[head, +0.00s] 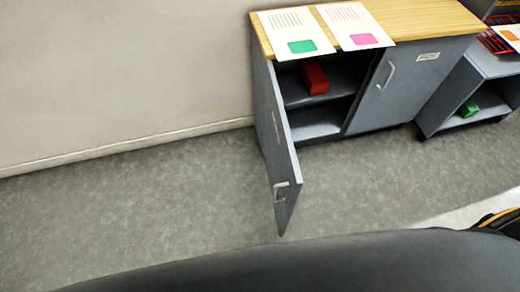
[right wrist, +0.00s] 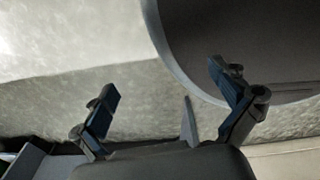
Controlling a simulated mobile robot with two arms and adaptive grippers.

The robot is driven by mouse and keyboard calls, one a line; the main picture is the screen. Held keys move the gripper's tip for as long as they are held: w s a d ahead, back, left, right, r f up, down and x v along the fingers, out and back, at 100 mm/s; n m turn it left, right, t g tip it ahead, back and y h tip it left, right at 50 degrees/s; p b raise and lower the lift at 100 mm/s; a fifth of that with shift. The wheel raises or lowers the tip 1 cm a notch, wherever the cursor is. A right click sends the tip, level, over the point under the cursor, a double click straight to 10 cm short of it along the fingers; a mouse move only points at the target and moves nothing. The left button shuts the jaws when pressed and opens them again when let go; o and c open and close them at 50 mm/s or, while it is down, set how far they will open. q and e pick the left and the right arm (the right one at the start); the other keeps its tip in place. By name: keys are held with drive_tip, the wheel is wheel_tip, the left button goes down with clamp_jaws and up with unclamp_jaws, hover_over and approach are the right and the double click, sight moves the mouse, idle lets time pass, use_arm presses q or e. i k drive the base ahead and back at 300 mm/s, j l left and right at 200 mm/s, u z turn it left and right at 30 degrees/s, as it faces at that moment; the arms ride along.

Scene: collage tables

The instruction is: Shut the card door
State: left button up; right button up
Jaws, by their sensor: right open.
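A grey cabinet (head: 412,85) with a wooden top stands against the wall in the head view. Its left door (head: 277,150) stands wide open, swung out toward me, with a pale handle (head: 281,189) near its lower free end. Its right door (head: 395,88) is shut and has a handle and a small label. A red block (head: 314,79) sits on the upper shelf inside. My right gripper (right wrist: 162,78) is open and empty in the right wrist view. A thin grey upright panel (right wrist: 190,122), possibly the open door, shows beyond its fingers. My left gripper is not in view.
Two printed sheets, one with a green patch (head: 286,31) and one with a pink patch (head: 355,27), lie on the cabinet top. A grey shelf unit (head: 483,92) with a green block (head: 468,109) stands to the right. The floor (head: 150,205) left of the door is clear.

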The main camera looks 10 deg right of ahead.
sight(284, 174)
drive_tip(key=i+j+z, duration=0.2)
drive_tip(key=z, duration=0.25)
drive_tip(key=i+j+z, duration=0.25)
drive_tip(key=z, duration=0.2)
